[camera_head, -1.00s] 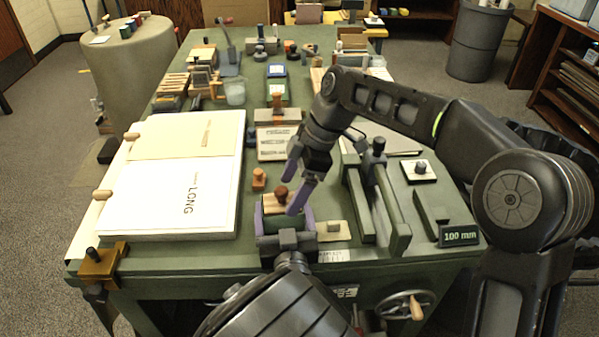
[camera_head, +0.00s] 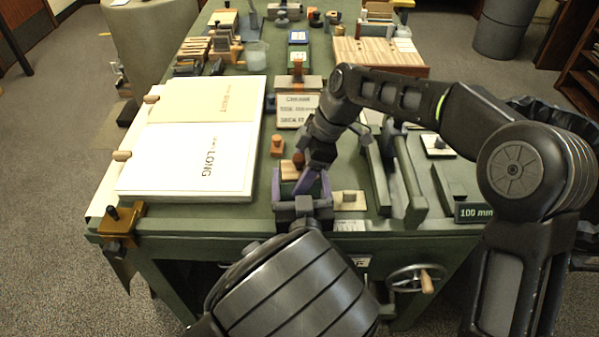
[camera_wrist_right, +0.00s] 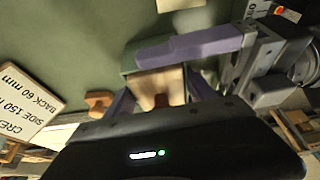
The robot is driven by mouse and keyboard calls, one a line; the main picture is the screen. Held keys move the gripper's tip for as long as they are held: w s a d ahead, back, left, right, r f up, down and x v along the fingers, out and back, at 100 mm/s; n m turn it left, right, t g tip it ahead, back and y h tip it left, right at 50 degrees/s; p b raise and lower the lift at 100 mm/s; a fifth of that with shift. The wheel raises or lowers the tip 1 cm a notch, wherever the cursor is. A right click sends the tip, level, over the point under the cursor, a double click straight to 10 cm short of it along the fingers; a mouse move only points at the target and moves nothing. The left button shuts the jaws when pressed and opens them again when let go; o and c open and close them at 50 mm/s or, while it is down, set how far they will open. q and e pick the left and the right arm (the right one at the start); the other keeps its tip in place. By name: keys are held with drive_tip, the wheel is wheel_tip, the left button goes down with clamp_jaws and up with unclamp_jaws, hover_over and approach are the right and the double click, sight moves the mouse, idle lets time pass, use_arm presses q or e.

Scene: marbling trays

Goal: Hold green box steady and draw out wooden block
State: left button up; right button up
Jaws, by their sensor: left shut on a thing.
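The green box (camera_head: 287,188) sits near the front edge of the green table, mostly hidden by my grippers. My left gripper (camera_head: 302,187) is shut on it, a purple finger on each side. The pale wooden block (camera_head: 290,172) is in the box, with a brown round knob (camera_head: 298,159) on top. My right gripper (camera_head: 309,182) is over the block from above. In the right wrist view, its purple fingers are apart on either side of the knob (camera_wrist_right: 160,101), with the block (camera_wrist_right: 163,84) and green box wall (camera_wrist_right: 129,58) beyond.
A small orange-brown stamp (camera_head: 277,146) stands behind the box. A cream plate (camera_head: 348,201) lies close on the right, before green rails (camera_head: 407,185). A large white board (camera_head: 190,180) fills the left. A lettered card (camera_head: 296,110) is farther back.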

drive_tip(key=c, duration=0.9)
drive_tip(key=o, duration=1.4)
drive_tip(key=shift+r, duration=0.1)
drive_tip(key=v, duration=1.1)
drive_tip(key=shift+d+r, duration=0.15)
drive_tip(key=shift+r, duration=0.25)
